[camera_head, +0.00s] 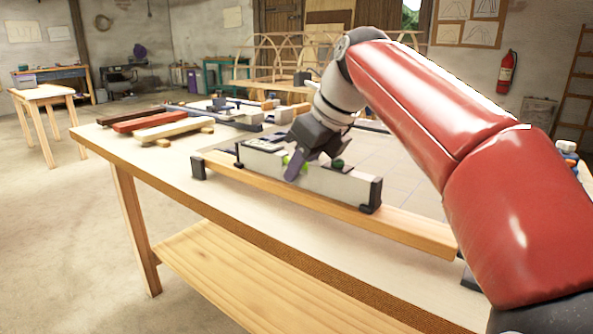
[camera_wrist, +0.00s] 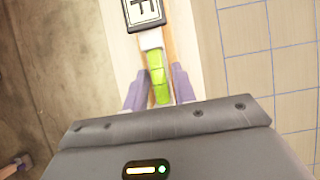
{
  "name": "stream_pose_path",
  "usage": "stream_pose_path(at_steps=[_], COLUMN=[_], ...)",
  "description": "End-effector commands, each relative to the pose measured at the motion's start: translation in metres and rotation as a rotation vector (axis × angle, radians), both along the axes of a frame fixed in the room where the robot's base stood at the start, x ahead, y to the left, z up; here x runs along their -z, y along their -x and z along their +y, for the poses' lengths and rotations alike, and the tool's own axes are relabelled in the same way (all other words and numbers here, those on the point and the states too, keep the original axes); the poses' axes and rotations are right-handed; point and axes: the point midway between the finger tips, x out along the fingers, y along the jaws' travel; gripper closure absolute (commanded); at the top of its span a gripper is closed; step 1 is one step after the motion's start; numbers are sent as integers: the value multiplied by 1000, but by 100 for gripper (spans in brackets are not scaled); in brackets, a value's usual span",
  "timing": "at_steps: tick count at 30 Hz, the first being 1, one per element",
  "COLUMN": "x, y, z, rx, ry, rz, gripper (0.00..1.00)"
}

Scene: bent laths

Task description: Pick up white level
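The white level (camera_head: 335,183) has black end caps and a green vial. It lies along a long wooden lath near the front of the workbench. In the wrist view its green vial (camera_wrist: 157,78) shows below a black-and-white label. My gripper (camera_head: 298,166) is down at the level's middle, with one finger in front of its near side. In the wrist view my gripper (camera_wrist: 158,84) has one finger on each side of the level. The fingers look apart, with narrow gaps beside the level. The level's lower part between the fingers is hidden by my gripper body.
The long lath (camera_head: 408,232) runs along the bench (camera_head: 235,208). Red (camera_head: 145,121) and cream bars (camera_head: 174,129) lie at the bench's far left, with clamps behind. A tiled surface (camera_wrist: 265,55) lies right of the level in the wrist view. The bench's front left is clear.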

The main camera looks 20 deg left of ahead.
Motion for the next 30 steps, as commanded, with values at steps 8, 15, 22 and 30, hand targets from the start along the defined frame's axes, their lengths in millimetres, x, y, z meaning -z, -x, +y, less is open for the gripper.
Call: stream_pose_path(at_steps=[8, 15, 22, 30], x=[0, -1, -20, -69], y=[0, 0, 0, -2], z=[0, 0, 0, 1], rx=[0, 0, -1, -1], ry=[0, -2, -3, -3], rz=[0, -2, -4, -6], gripper=[100, 100, 100, 100])
